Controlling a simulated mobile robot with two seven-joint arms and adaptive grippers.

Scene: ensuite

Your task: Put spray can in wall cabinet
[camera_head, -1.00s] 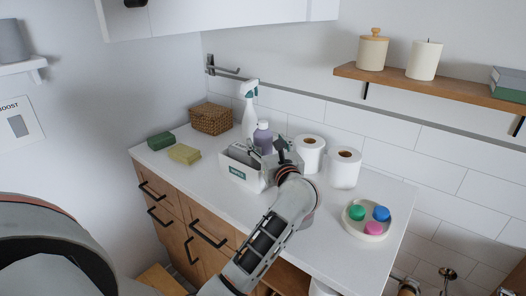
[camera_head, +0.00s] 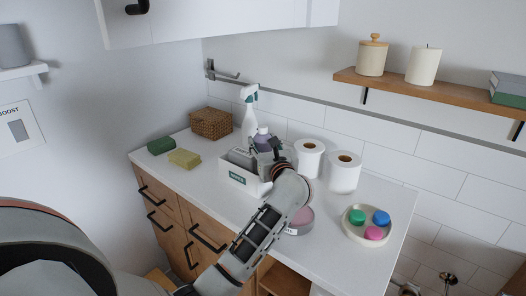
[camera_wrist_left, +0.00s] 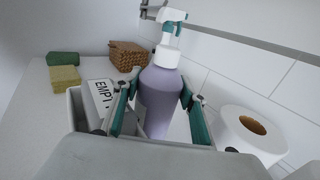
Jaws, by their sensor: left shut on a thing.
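The purple spray can (camera_head: 262,134) with a pale cap stands by the far right end of a white bin (camera_head: 236,176) on the counter. My left gripper (camera_head: 268,150) is at the can. In the left wrist view the can (camera_wrist_left: 158,98) is between the teal-padded fingers (camera_wrist_left: 158,112), and the gripper is shut on it. Its lower part is hidden by the gripper. The white wall cabinet (camera_head: 230,16) hangs at the top, with a black handle (camera_head: 137,6); its front looks closed, and its upper part is cut off. My right gripper is not in view.
A white trigger bottle (camera_head: 249,118) stands close behind the can, two paper rolls (camera_head: 344,174) to its right. A wicker basket (camera_head: 210,124), sponges (camera_head: 184,158), a pink-topped tin (camera_head: 300,218) and a round tray (camera_head: 352,230) are on the counter.

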